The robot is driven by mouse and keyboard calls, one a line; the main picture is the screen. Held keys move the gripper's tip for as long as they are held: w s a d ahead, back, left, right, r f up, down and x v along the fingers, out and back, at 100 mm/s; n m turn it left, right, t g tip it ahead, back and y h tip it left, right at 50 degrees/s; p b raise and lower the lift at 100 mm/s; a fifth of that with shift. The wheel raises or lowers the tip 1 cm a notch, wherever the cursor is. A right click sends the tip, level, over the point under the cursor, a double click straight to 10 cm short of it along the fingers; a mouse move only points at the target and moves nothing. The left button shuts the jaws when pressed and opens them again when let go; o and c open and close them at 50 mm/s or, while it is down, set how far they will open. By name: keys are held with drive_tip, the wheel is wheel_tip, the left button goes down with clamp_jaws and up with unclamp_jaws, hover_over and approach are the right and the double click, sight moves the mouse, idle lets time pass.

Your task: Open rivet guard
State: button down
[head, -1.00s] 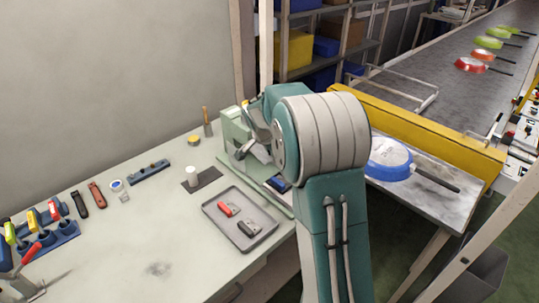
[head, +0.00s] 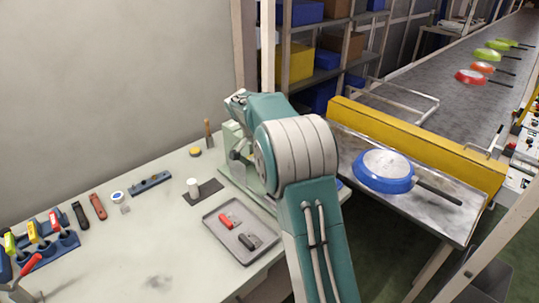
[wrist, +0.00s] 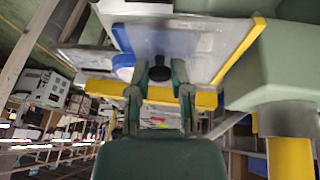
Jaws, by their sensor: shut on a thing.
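The rivet guard (wrist: 200,45) shows in the wrist view as a clear panel with a yellow edge. A black round knob (wrist: 160,74) sits between the fingertips of my gripper (wrist: 159,82), which is shut on it. The contact itself is small and partly hidden. A pale green machine body (wrist: 270,60) stands on the right of the wrist view. In the head view the pale green machine (head: 232,138) is at the back right of the workbench, partly behind my arm. My gripper and the guard are hidden there by my arm.
On the workbench (head: 130,240) a grey tray (head: 240,258) holds a red and a dark piece. Tools and holders stand at the left. A blue pan (head: 385,172) lies on a side table on the right, beside a yellow barrier (head: 420,145). Several pans sit on the conveyor (head: 450,70).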

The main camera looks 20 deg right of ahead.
drive_tip(key=shift+w, duration=0.1)
drive_tip(key=c, duration=0.5)
unclamp_jaws()
drive_tip(key=shift+w, duration=0.1)
drive_tip(key=shift+c, duration=0.2)
drive_tip(key=v, duration=1.2)
